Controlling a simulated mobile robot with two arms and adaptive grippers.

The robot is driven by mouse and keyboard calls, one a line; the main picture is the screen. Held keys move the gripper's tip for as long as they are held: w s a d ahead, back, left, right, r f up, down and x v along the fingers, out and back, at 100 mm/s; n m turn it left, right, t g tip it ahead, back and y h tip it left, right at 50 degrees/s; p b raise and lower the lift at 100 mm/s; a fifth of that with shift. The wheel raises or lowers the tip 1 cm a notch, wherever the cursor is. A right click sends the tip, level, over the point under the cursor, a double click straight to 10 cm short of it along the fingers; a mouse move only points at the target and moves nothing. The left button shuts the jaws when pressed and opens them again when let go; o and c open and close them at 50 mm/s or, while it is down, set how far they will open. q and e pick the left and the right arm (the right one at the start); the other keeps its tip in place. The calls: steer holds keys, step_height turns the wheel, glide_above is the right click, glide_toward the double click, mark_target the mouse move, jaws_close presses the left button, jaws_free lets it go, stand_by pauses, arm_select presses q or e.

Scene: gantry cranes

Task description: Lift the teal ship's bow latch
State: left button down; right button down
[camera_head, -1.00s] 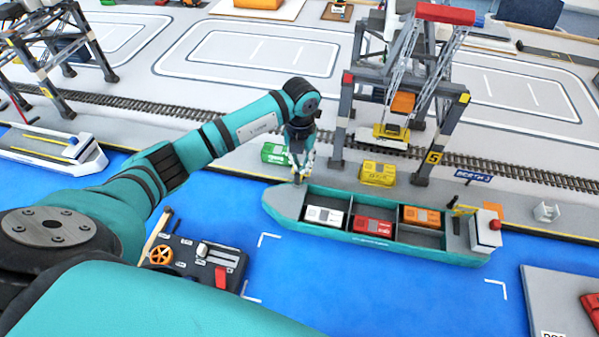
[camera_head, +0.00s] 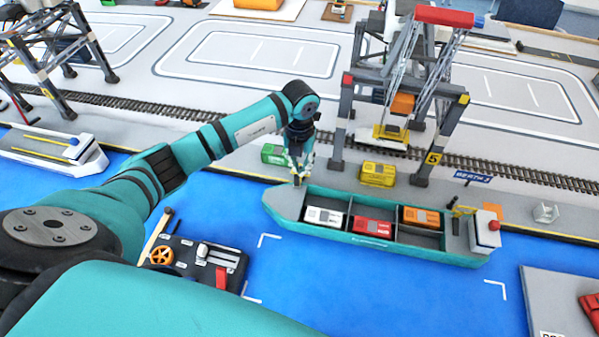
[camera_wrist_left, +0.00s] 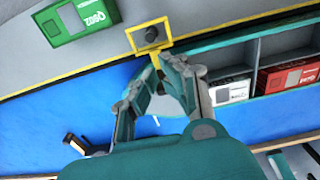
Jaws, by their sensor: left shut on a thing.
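The teal ship (camera_head: 370,239) lies along the quay with its pointed bow at the left. My left gripper (camera_head: 298,180) is at the bow, fingers pointing down. In the left wrist view, the gripper's fingertips (camera_wrist_left: 170,60) are closed together on the yellow bow latch (camera_wrist_left: 155,60). The latch's yellow frame (camera_wrist_left: 134,42) lies around a dark bollard (camera_wrist_left: 151,34) on the quay edge. The fingers hide part of the latch and bow. My right gripper is not in view.
White, red and orange containers sit in the ship's holds. The gantry crane (camera_head: 337,130) rises behind. A control box (camera_head: 195,262) lies at front left.

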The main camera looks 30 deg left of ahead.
arm_select(q)
steer(key=shift+s+a+p, duration=0.1)
steer(key=shift+s+p, duration=0.3)
steer(key=shift+s, duration=0.5)
steer(key=shift+f, duration=0.15)
steer(key=shift+s+d+f, duration=0.2)
steer(key=shift+s+f, duration=0.25)
steer(key=shift+s, duration=0.15)
steer(key=shift+s+d+f, duration=0.15)
steer(key=shift+s+f, duration=0.3)
steer(key=shift+s, duration=0.15)
step_height(320, 180, up, 10)
steer(key=s+d+p, duration=0.1)
steer(key=s+p, duration=0.1)
steer(key=p, duration=0.6)
steer(key=shift+s+p, duration=0.35)
steer(key=shift+s, duration=0.05)
